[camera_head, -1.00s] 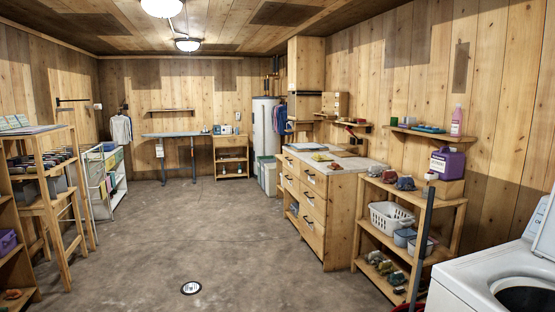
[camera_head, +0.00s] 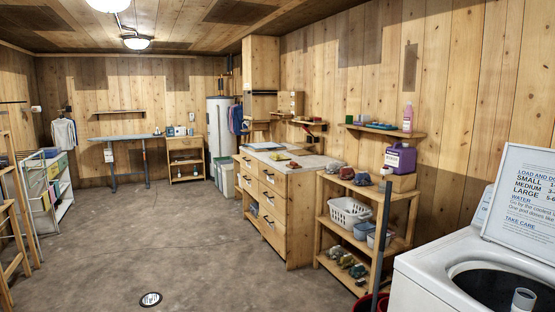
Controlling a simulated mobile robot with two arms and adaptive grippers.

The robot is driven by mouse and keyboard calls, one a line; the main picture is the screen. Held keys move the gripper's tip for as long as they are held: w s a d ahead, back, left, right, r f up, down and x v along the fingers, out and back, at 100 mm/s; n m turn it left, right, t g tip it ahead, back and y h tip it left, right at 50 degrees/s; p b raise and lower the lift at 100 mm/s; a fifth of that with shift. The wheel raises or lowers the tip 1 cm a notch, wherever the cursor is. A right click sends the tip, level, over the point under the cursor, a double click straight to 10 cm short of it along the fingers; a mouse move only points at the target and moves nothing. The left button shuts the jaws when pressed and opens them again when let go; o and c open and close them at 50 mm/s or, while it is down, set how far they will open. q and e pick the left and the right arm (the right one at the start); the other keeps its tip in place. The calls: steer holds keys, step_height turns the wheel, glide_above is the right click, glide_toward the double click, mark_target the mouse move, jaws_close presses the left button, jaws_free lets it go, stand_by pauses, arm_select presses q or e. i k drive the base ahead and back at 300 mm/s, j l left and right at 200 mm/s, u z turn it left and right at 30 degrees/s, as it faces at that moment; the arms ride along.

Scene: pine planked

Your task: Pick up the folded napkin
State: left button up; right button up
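I cannot make out a folded napkin for certain in the head view. Small yellow-green and red items (camera_head: 292,164) lie on top of the wooden drawer cabinet (camera_head: 272,212) in the middle, too small to identify. Several rolled or bunched cloth-like items (camera_head: 347,173) sit on the top of the wooden shelf unit to its right. Neither of my grippers shows in the view.
A white washing machine (camera_head: 424,268) with an open top and a sign (camera_head: 525,195) stands at the right. A dark upright post (camera_head: 384,235) stands before the shelf unit. A white rolling rack (camera_head: 45,190) is at the left.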

mark_target(275, 156)
steer(key=i+j+u, duration=0.15)
steer(key=i+u, duration=0.2)
steer(key=i, duration=0.5)
steer(key=i+u, duration=0.15)
steer(key=i, duration=3.5)
